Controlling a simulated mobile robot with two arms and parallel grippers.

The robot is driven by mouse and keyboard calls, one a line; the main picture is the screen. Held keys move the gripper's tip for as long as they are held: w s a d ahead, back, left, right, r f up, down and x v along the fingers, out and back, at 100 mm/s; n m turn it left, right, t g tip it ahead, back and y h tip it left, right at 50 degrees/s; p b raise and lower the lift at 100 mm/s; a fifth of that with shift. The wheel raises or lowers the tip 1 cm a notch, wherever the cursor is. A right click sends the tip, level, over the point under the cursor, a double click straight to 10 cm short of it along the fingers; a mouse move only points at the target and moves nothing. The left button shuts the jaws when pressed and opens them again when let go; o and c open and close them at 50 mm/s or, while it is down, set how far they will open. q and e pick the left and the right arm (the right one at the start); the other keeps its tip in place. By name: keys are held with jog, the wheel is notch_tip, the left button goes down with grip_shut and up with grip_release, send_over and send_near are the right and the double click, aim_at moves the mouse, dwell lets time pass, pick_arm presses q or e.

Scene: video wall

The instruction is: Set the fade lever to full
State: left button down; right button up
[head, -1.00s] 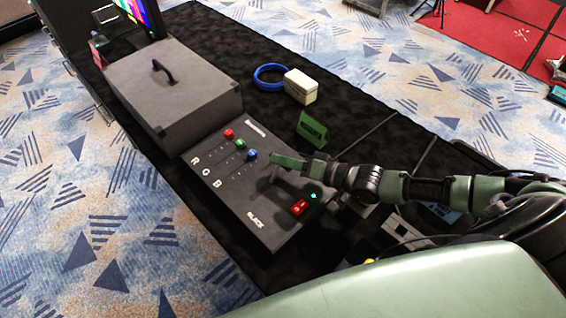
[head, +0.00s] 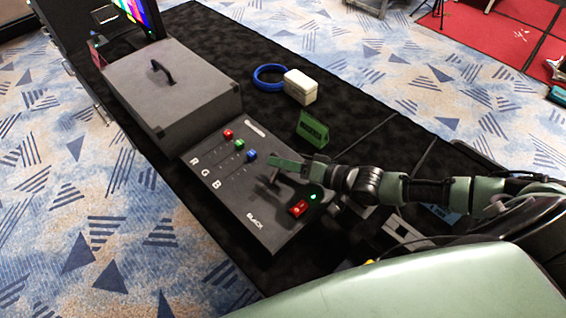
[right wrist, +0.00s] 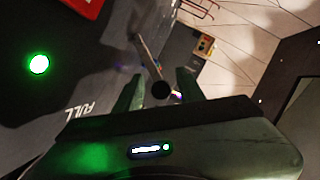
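The control console (head: 205,195) has red, green and blue sliders beside the letters R, G, B, and a BLACK label near its front edge. My right gripper (head: 277,160) is above the console's right part and mostly hides the fade lever in the head view. In the right wrist view, the lever's thin grey stem (right wrist: 147,55) ends in a dark round knob (right wrist: 160,90). The knob shows between the spread fingers of my right gripper (right wrist: 160,88), with gaps on both sides. A FULL label (right wrist: 82,108) lies left of the fingers. My left gripper is out of view.
A red switch (head: 298,208) and a lit green lamp (head: 315,196) sit at the console's right end. A grey case (head: 175,95), blue cable coil (head: 268,78), white box (head: 300,88) and green sign (head: 312,130) stand behind on the black cloth.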

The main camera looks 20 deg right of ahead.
jog(key=shift+r, duration=0.15)
notch_tip(320, 180, up, 20)
jog(key=p, duration=0.2)
